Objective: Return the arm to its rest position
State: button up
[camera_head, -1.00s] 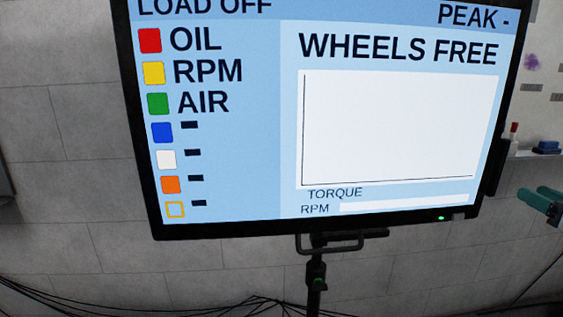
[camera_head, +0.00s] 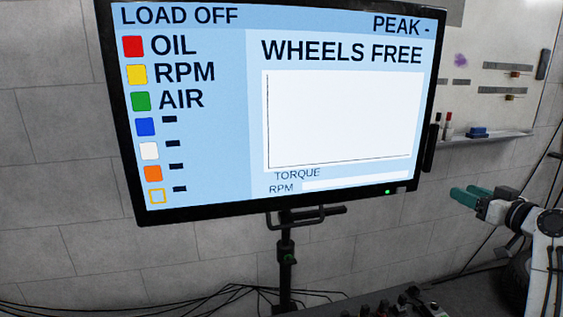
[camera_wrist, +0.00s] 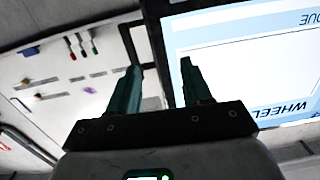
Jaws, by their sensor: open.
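My gripper (camera_head: 467,196) shows at the right of the head view, with teal fingers pointing left. It is open and nothing shows between its fingers. My white and dark arm (camera_head: 545,255) runs down from it at the right edge. In the wrist view my gripper (camera_wrist: 161,66) has its two teal fingers apart, with the wall and the screen's edge behind them. The gripper stands right of the screen in the head view and appears apart from it; the distance is hard to tell.
A large screen (camera_head: 340,120) on a black stand (camera_head: 285,262) reads "LOAD OFF" and "WHEELS FREE". A whiteboard (camera_head: 500,60) with a ledge holding markers and a blue eraser (camera_head: 478,133) is behind. Black cables (camera_head: 225,293) lie low at the left. Dark equipment (camera_head: 400,303) shows at the bottom.

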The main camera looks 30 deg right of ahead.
jog(key=a+f+n+g+y+p, duration=0.1)
jog(key=a+f+g+y+p, duration=0.35)
jog(key=a+f, duration=2.05)
jog(key=s+a+f+g, duration=0.6)
jog(key=s+a+g, duration=0.1)
jog(key=s+a, duration=0.4)
jog(key=s+a+f+n+g+h, duration=0.1)
jog(key=s+a+g, duration=0.3)
jog(key=s, duration=0.9)
jog(key=shift+a+f, duration=0.2)
jog(key=shift+f, duration=0.1)
jog(key=shift+d, duration=0.1)
